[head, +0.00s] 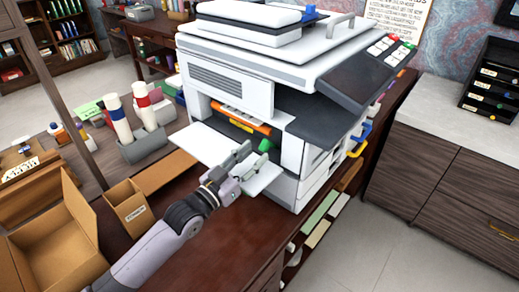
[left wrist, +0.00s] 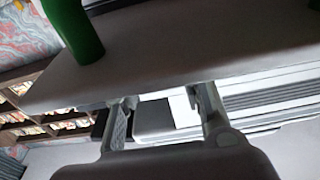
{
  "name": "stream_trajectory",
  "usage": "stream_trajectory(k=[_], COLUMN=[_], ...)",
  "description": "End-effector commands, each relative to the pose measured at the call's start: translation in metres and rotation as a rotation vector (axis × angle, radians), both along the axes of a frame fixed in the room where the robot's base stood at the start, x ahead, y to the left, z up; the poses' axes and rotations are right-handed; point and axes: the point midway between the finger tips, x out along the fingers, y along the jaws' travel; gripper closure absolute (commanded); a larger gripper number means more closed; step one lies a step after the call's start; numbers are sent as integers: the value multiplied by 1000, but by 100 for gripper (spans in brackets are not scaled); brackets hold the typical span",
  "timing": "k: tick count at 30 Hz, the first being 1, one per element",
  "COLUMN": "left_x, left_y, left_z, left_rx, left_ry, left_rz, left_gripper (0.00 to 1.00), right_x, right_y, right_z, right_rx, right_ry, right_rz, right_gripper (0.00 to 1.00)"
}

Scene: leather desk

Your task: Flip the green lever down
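The green lever (head: 265,145) is a small green piece inside the open front of the white printer (head: 245,95), just past my left gripper (head: 248,160). In the left wrist view the lever (left wrist: 75,30) is a large green cylinder, tilted, at the upper left. Its top is cut off by the frame. My left gripper also shows there (left wrist: 163,102), with its two fingers apart and nothing between them. The lever lies outside the fingers, and I cannot tell whether they touch it. My right gripper is in neither view.
An open white front panel (head: 205,144) juts out from the printer around my left gripper. An orange bar (head: 241,120) crosses the opening. Open cardboard boxes (head: 129,208) stand on the desk at the left. A grey holder (head: 146,144) with red-and-white and blue-and-white tubes stands behind them.

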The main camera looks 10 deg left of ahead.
Motion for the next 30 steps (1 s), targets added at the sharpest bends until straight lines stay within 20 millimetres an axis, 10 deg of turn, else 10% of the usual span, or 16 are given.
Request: stream_trajectory(k=[12, 30], left_x=[-62, -86], left_y=[42, 60], left_z=[-10, 2], left_rx=[1, 34], left_ry=[2, 49], left_rz=[0, 0], left_gripper=[63, 63], right_x=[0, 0], right_y=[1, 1], right_z=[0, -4], right_rx=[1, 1], right_ry=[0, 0], right_rz=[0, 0], right_gripper=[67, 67])
